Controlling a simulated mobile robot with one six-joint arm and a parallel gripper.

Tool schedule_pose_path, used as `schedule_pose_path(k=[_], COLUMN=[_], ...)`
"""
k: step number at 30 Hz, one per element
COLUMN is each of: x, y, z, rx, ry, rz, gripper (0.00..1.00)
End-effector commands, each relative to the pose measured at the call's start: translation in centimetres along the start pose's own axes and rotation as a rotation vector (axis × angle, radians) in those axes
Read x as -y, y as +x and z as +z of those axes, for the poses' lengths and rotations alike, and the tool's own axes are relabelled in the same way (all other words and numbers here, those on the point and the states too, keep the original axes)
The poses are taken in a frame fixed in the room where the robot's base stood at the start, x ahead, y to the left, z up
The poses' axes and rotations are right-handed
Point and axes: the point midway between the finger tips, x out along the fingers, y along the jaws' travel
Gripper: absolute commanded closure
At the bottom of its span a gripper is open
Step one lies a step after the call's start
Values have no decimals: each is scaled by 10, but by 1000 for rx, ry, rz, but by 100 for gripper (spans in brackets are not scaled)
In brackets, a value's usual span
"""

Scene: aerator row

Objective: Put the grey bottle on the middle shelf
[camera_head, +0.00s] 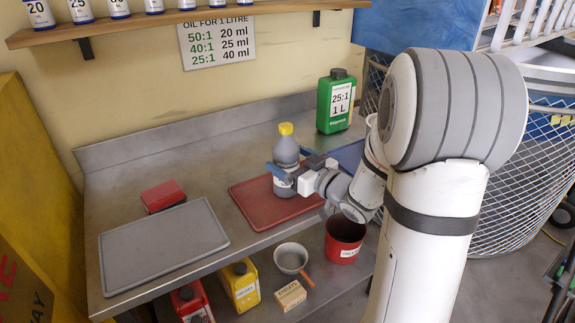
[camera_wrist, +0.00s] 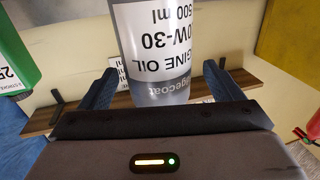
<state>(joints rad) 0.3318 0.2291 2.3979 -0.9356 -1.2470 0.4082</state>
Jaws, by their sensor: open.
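The grey bottle (camera_head: 285,152) with a yellow cap stands upright at the back of a red mat (camera_head: 252,208) on the steel bench. Its label reads engine oil in the wrist view (camera_wrist: 152,40). My gripper (camera_head: 286,174) is at the bottle's lower part, coming from the right. In the wrist view my blue fingers (camera_wrist: 152,88) are open, one on each side of the bottle, with gaps showing beside it. Three levels show: a wooden wall shelf (camera_head: 150,28), the bench top (camera_head: 130,195) and a lower shelf (camera_head: 325,285). Which is the middle shelf is not marked.
A green can (camera_head: 336,102) stands behind and right of the bottle. A grey mat (camera_head: 160,246) and red box (camera_head: 163,196) are at left. The lower shelf holds a red bucket (camera_head: 344,240), a pan (camera_head: 291,258), a yellow can (camera_head: 241,286) and a red can (camera_head: 191,300).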

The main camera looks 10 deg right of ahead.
Motion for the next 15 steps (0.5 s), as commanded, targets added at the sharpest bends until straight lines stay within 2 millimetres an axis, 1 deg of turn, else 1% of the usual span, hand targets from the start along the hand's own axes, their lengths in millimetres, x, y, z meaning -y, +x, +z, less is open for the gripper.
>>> schedule_pose_path(k=[1,3,6,9,15], x=[0,-1,-1,-2,-3], y=[9,20,31,36,36], z=[-1,-1,0,0,0], rx=[0,0,0,0,0], ry=[0,-1,-1,-1,-1], rz=[-2,-3,-1,2,4], gripper=[14,14,14,14,14])
